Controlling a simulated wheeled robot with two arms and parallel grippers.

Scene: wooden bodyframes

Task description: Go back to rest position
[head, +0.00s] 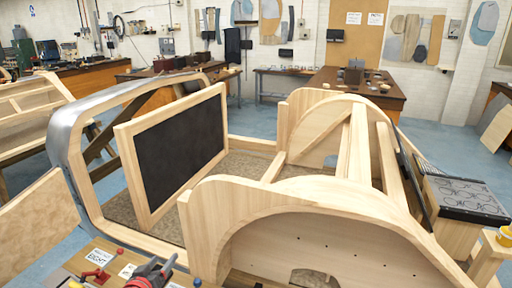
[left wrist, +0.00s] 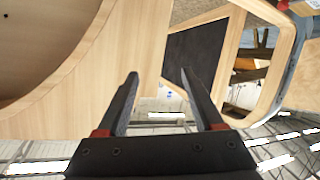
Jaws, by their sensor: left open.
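My right gripper is not in view.
The bodyframe's curved wheel arch (head: 315,195) fills the right front. A small bench with signs and tools (head: 90,262) lies at the bottom left. A wooden board (head: 40,215) stands at the left edge. A black-topped box (head: 462,200) is at right. Blue floor (head: 255,122) shows behind.

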